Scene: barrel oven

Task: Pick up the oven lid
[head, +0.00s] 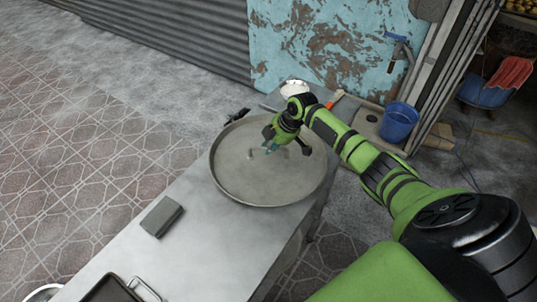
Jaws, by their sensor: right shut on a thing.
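The oven lid (240,179) is a round, shallow grey metal disc with a raised rim. It is over the far end of the grey metal table, and I cannot tell whether it touches the tabletop. A small handle (251,154) shows near its middle. My right gripper (270,148) reaches in from the right over the lid and is shut on the lid, at its middle. The fingertips are small and partly hidden by the gripper body. My left gripper is not in view.
The table (205,245) has a dark grey block (162,216) on it and a tray (112,290) at its near end. Behind the lid are a white object (294,88) and an orange-handled tool (336,98). A blue bucket (399,122) stands at the right. Open tiled floor lies left.

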